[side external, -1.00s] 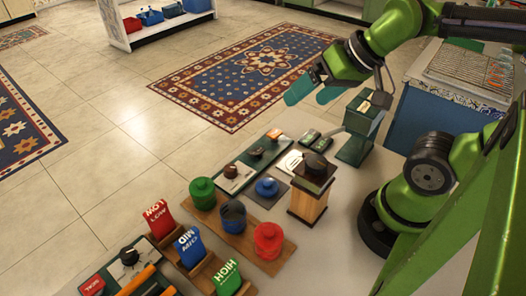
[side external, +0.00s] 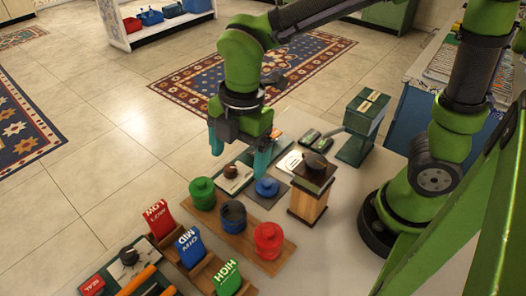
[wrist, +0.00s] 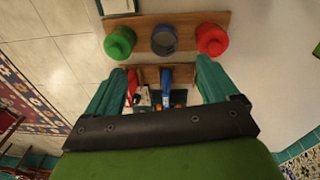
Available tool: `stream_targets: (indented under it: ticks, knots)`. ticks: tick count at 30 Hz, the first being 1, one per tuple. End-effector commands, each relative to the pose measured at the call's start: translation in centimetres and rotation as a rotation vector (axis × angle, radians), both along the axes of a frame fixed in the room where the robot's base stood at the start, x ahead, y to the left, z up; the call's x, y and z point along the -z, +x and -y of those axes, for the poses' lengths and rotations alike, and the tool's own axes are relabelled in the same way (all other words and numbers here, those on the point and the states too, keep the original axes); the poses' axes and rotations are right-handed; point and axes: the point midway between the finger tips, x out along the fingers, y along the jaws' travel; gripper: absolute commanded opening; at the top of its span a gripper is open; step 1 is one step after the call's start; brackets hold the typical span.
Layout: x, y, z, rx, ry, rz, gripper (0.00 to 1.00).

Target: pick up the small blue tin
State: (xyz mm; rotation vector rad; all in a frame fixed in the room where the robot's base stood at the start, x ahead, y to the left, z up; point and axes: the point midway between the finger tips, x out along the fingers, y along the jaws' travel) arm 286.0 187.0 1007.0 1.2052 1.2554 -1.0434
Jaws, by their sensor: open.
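The small blue tin (side external: 233,216) stands in the middle of a wooden board (side external: 219,228), between a green lidded tin (side external: 203,194) and a red lidded tin (side external: 268,241). Its top looks open. A blue knobbed piece (side external: 267,187), perhaps its lid, lies apart on a dark square mat. My gripper (side external: 240,152) points down above the table, open, with its teal fingers apart. In the wrist view, the blue tin (wrist: 164,41) shows beyond the fingertips (wrist: 162,74), between the green and red tins. Nothing is between the fingers.
Red, blue and green label stands (side external: 189,246) stand on the near side of the board. A wooden box with a dark top (side external: 312,186) stands to the right of the mat. A dark green box (side external: 362,125) stands farther back. Bare tabletop shows at front right.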

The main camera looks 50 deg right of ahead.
Motion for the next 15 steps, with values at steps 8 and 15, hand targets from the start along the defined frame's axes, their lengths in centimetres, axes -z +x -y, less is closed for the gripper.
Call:
stream_targets:
  ticks: [8,15]
  knots:
    - [0.5,0.7,-3.4,-0.841,-0.078,-0.024,0.87]
    - [-0.1,0.7,-3.2,-1.163,-0.101,-0.020,0.87]
